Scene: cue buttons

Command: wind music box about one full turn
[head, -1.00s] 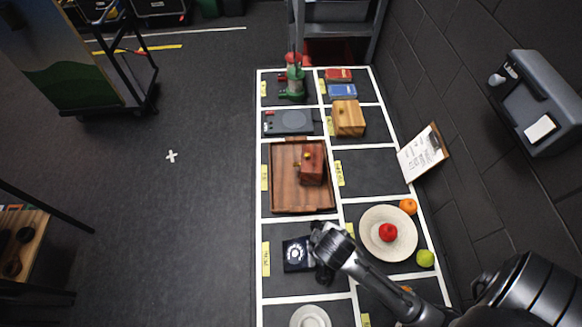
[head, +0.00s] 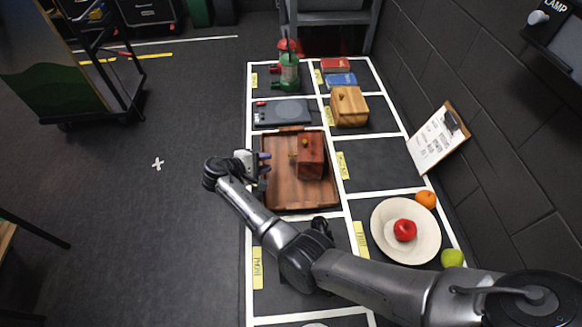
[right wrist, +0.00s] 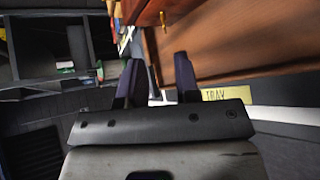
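The music box (head: 311,156) is a dark red wooden box with a small brass knob on top and a brass crank (head: 293,156) on its left side. It sits on a brown wooden tray (head: 275,196). My right gripper (head: 267,163) is open and empty just left of the crank, over the tray's left edge, with its fingers pointing right toward the box. My left gripper is out of view.
A grey flat device (head: 284,112) and a light wooden box (head: 348,106) lie behind the tray. Open floor lies left of the table.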

